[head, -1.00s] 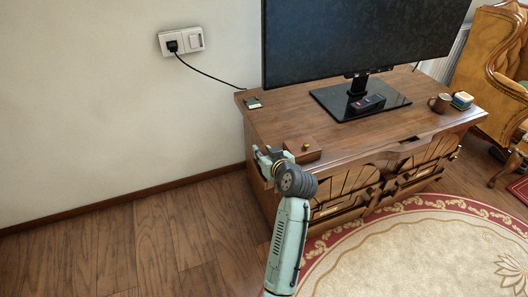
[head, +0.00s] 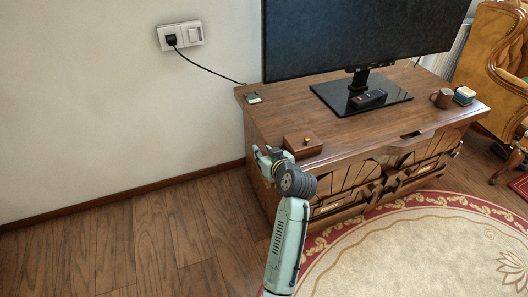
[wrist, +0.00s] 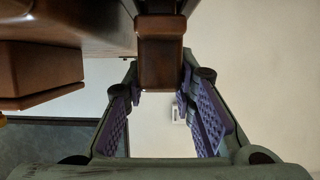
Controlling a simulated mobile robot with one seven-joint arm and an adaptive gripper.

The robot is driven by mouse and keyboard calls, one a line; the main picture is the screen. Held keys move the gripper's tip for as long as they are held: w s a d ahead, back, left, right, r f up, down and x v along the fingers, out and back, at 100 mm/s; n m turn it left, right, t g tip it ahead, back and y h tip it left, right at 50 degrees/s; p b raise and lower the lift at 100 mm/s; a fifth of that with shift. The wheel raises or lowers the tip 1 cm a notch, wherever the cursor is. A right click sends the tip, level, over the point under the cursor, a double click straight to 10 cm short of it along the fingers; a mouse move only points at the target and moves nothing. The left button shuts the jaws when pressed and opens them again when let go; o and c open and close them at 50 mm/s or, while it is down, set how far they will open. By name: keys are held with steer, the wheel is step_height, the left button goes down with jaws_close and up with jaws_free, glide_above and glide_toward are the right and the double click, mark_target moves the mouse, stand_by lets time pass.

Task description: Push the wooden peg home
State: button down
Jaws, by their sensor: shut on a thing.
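My gripper (wrist: 160,100) shows in the wrist view with purple ribbed pads on both fingers. Its fingertips are closed about a brown wooden piece (wrist: 160,60), which looks like the wooden peg. Behind the piece is a darker brown part at the top of the picture; I cannot tell whether the piece sits in it. The peg is not clearly seen there. The box also shows at the left of the wrist view (wrist: 45,70).
The wooden cabinet (head: 290,118) carries a television (head: 365,40), a black remote-like object (head: 368,98), a mug (head: 442,98) and a small stack (head: 464,95). A small device (head: 252,98) lies at the back left. The floor (head: 150,240) left of the cabinet is clear.

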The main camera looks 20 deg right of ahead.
steer(key=shift+f+b, duration=0.3)
steer(key=shift+f, duration=0.2)
steer(key=c, duration=1.2)
jaws_free()
steer(key=shift+c, duration=0.2)
steer(key=v, duration=1.2)
